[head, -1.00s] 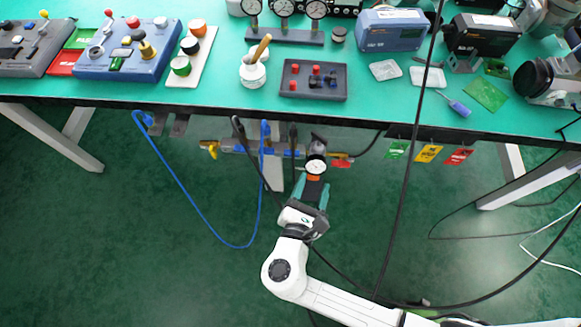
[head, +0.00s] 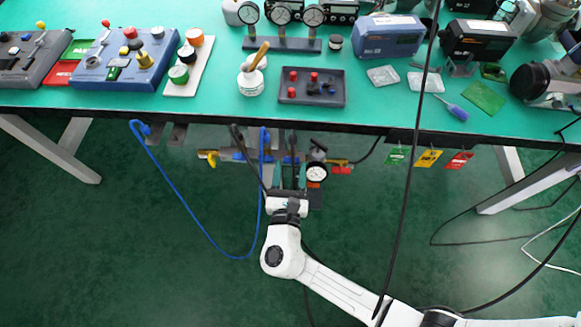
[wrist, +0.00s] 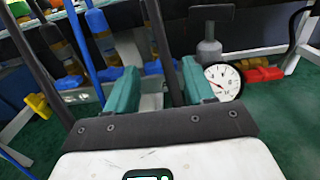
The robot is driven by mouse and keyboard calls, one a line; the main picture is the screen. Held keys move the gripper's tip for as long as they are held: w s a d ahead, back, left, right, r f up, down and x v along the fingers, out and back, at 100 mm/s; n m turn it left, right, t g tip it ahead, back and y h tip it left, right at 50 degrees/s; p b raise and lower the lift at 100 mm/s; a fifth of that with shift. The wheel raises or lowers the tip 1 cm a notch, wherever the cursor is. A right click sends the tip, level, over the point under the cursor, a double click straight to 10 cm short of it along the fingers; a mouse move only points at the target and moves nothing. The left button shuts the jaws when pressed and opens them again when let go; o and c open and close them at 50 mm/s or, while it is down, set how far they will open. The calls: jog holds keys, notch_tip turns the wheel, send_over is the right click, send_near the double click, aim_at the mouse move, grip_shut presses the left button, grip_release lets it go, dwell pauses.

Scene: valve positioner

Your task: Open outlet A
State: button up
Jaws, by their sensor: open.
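A pipe manifold runs under the table's front edge, with several blue-handled valves; one blue part (head: 239,155) shows left of my gripper in the head view. In the wrist view a blue handle (wrist: 71,83) lies left of my fingers. I cannot read which outlet is A. A yellow handle (head: 209,157) is at the manifold's left end and a red handle (head: 341,168) at its right. My gripper (head: 289,175) is open in front of the manifold, just left of a round white gauge (head: 316,173). Its teal fingers (wrist: 158,84) are apart, and no object shows clearly held between them.
A blue hose (head: 178,205) hangs in a loop left of my arm. A black cable (head: 405,215) hangs to its right. Green, yellow and red tags (head: 429,158) hang from the table edge (head: 400,131). The green floor (head: 120,250) is clear at lower left.

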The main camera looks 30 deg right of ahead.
jog(key=shift+w+d, duration=0.3)
jog(key=shift+w, duration=0.05)
jog(key=c, duration=0.8)
